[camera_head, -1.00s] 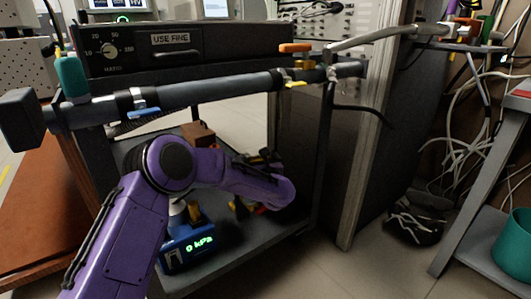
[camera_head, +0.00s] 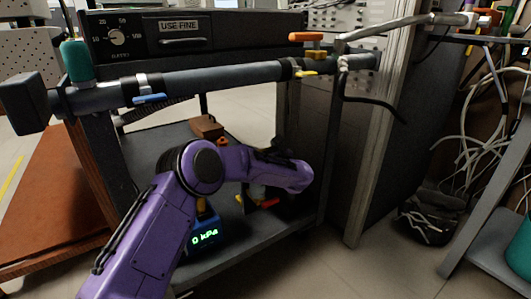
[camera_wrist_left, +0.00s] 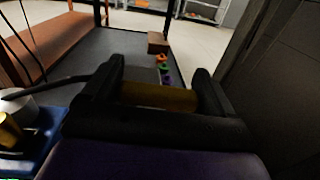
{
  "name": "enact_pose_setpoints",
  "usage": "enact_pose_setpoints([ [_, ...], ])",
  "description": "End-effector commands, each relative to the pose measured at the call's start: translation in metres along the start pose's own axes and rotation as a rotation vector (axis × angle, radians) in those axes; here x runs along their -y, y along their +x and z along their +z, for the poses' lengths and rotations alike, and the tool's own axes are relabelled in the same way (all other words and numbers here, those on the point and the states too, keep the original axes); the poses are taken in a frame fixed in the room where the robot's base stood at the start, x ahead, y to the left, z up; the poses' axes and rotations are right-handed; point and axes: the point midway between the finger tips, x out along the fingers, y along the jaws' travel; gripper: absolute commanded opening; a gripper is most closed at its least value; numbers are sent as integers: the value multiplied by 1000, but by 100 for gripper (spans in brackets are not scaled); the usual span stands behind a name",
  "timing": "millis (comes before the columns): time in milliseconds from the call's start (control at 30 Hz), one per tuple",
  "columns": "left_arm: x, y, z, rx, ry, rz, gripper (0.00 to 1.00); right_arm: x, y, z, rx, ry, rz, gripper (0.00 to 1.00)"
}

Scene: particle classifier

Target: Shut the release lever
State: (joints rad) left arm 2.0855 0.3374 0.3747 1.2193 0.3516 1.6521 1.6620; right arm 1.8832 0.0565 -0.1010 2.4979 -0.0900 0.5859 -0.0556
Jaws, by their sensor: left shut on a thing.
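Levers show on and by the grey pipe (camera_head: 215,82) in the head view: a blue lever (camera_head: 150,99), a yellow lever (camera_head: 308,73) and an orange lever (camera_head: 307,37). Which one is the release lever I cannot tell. My left gripper (camera_head: 277,156) is low over the cart's shelf, below the pipe and apart from these levers, partly hidden by my purple arm. In the left wrist view my left gripper (camera_wrist_left: 158,93) is shut on a yellow-brown cylindrical piece (camera_wrist_left: 158,97) lying across its dark fingers. My right gripper is not in view.
A blue gauge box (camera_head: 204,236) reading 0 kPa stands on the shelf (camera_head: 240,228), close to my arm. A brown block (camera_head: 207,127) lies behind, with small coloured pieces (camera_wrist_left: 163,66) in front of it. A dark cabinet (camera_head: 395,130) stands right.

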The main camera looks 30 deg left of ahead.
Motion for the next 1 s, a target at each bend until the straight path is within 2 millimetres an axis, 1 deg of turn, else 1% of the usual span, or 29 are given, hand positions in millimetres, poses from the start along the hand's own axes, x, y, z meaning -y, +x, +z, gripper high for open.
enact_pose_setpoints([
  [33,1,1,-3,3,-3,37,56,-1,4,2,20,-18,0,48],
  [167,-1,2,-1,0,-2,98,56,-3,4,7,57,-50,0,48],
  [467,-2,3,0,-2,1,108,56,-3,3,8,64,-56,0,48],
  [500,-2,3,0,-2,1,108,96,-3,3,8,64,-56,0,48],
  [533,-1,3,0,-2,1,107,100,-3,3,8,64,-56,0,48],
  [733,-1,2,0,-2,0,106,100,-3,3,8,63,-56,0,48],
  [833,0,-4,2,-2,0,105,100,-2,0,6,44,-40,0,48],
  [867,1,-8,3,-2,1,104,100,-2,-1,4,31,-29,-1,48],
  [967,3,-30,6,-1,1,102,100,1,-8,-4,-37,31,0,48],
  [1000,5,-40,6,-2,2,101,100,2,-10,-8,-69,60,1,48],
])
